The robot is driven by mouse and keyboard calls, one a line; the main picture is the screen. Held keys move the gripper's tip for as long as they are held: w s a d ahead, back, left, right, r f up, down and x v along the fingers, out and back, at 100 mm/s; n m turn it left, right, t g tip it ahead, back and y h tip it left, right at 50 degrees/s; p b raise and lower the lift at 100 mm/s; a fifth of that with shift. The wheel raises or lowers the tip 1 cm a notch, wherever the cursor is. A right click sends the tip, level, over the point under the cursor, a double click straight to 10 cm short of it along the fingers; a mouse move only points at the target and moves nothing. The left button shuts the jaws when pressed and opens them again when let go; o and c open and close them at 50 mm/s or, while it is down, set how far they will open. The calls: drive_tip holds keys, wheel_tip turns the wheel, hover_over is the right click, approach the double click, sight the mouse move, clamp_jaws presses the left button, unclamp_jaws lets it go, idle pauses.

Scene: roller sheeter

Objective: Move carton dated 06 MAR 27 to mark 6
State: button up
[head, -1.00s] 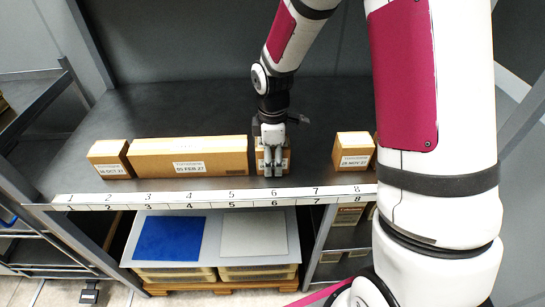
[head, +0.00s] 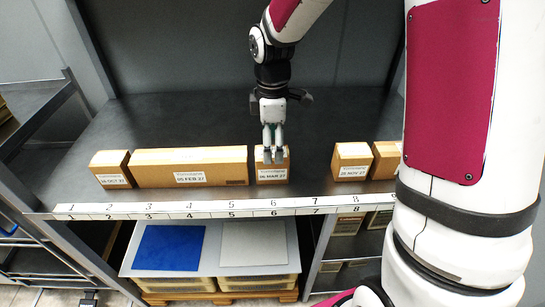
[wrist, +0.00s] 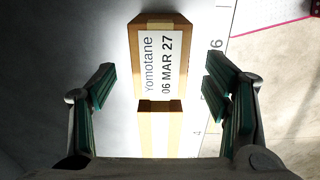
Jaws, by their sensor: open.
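The carton dated 06 MAR 27 (head: 271,174) is a small brown box standing on the dark shelf behind mark 6 (head: 273,203), close to the right end of the long carton. In the wrist view my gripper (wrist: 158,90) is open, with green-padded fingers apart on both sides and a gap to the carton. The mark 6 strip (wrist: 217,44) lies to the carton's right there.
The long carton dated 05 FEB 27 (head: 190,168) spans behind marks 3 to 5. A carton (head: 111,169) stands at the far left; one dated 28 NOV 27 (head: 352,162) and another (head: 384,160) stand right. Shelf around mark 7 is clear.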

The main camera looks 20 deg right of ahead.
wheel_tip(320, 180, up, 3)
drive_tip(key=shift+s+r, duration=0.2)
drive_tip(key=shift+r, duration=0.15)
drive_tip(key=s+r+m+t, duration=0.1)
drive_tip(key=s+r+m, duration=0.2)
drive_tip(key=s, duration=0.5)
drive_tip(key=s+r+m+t, duration=0.1)
drive_tip(key=s+r+m, duration=0.3)
drive_tip(key=s+m, duration=0.2)
drive_tip(key=s+r+m+t, duration=0.1)
drive_tip(key=s+r+m, duration=0.3)
drive_tip(key=s, duration=0.6)
drive_tip(key=shift+s+d+m+t, duration=0.15)
drive_tip(key=shift+s+m+t, duration=0.25)
drive_tip(key=shift+m, duration=0.3)
wheel_tip(320, 180, up, 2)
drive_tip(key=shift+r+p, duration=0.1)
drive_tip(key=shift+p, duration=0.75)
